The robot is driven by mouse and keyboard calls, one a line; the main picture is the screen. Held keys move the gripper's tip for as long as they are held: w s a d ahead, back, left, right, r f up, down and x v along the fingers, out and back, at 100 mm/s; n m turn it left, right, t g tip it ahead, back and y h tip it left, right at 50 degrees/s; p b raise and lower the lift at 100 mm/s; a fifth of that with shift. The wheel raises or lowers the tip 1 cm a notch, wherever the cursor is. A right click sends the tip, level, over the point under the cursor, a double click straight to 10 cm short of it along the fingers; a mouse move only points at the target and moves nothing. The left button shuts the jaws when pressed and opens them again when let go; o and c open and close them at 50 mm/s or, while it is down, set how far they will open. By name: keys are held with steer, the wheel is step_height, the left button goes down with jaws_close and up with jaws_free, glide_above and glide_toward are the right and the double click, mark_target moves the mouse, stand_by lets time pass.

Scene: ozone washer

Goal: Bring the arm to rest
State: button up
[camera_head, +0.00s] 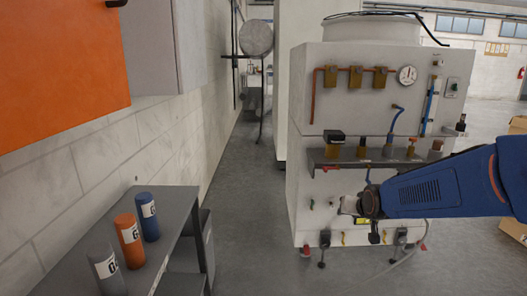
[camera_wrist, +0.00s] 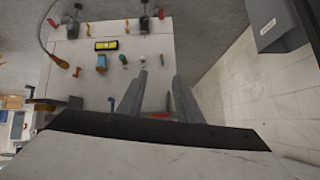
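My arm (camera_head: 435,190) is blue and reaches in from the right of the head view, roughly level, in front of the white washer cabinet (camera_head: 305,190). My gripper (camera_head: 345,205) is at its left end, before the lower cabinet front; its fingers are too small there to judge. In the wrist view my gripper (camera_wrist: 159,76) has two grey fingers standing apart with nothing between them. Beyond them is the cabinet's front panel (camera_wrist: 90,75) with small coloured valves and a yellow display (camera_wrist: 106,45). I cannot tell how far the fingertips are from the panel.
A dark bench (camera_head: 178,215) at the lower left holds a grey canister (camera_head: 106,270), an orange canister (camera_head: 129,240) and a blue canister (camera_head: 148,216). An orange cabinet (camera_head: 60,65) hangs above. A shelf (camera_head: 370,157) juts from the washer. Bare floor (camera_head: 240,220) lies between bench and washer.

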steer(key=s+n+g, duration=0.2)
steer(key=s+g, duration=0.3)
steer(key=s, duration=2.9)
steer(key=shift+s+d+r, duration=0.25)
steer(key=shift+d+r, duration=0.1)
